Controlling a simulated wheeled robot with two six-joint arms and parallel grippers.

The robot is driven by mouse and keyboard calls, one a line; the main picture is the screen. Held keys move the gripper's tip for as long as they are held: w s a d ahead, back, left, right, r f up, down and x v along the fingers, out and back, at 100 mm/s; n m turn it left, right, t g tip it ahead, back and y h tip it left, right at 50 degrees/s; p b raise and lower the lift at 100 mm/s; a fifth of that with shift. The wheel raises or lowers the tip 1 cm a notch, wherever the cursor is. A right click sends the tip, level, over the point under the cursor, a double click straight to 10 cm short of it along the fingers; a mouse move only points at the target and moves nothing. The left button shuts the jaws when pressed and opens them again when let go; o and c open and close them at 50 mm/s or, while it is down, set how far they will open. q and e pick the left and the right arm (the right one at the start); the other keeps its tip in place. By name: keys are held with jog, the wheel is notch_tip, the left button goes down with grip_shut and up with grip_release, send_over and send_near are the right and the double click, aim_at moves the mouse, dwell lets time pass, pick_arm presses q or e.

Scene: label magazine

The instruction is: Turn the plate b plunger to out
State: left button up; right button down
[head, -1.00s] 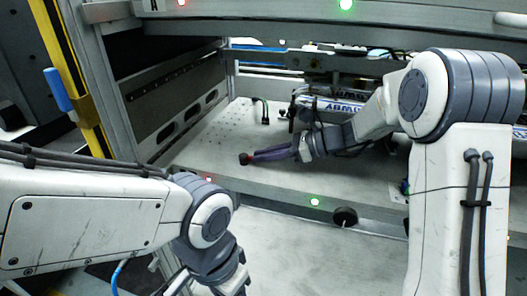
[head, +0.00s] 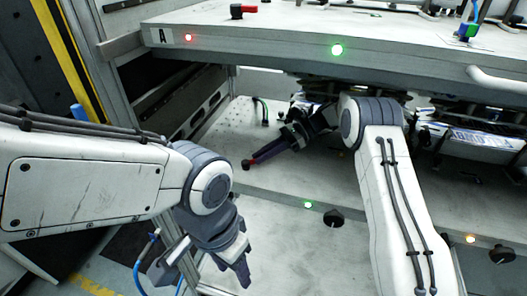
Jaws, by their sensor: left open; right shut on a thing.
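The lower plate (head: 222,133), which I take for plate b, is a light grey slab under the upper plate marked A (head: 265,40). Its letter is not in sight. Near its left front stands a small red-and-black handle (head: 246,164), which I take for the plunger. My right gripper (head: 263,156) reaches it from the right, its dark fingers shut on it and hiding most of it. Its exact turn is hard to tell. My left gripper (head: 241,272) is open and empty, pointing down in front of the lower plate's edge, apart from it.
A similar red-and-black handle (head: 243,11) sits on the upper plate, which overhangs the lower one. A bent black post (head: 262,110) stands behind my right gripper. A black knob (head: 334,218) and a green light (head: 308,205) are on the lower front edge.

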dwell(0.5)
jog(key=c, duration=0.9)
grip_release()
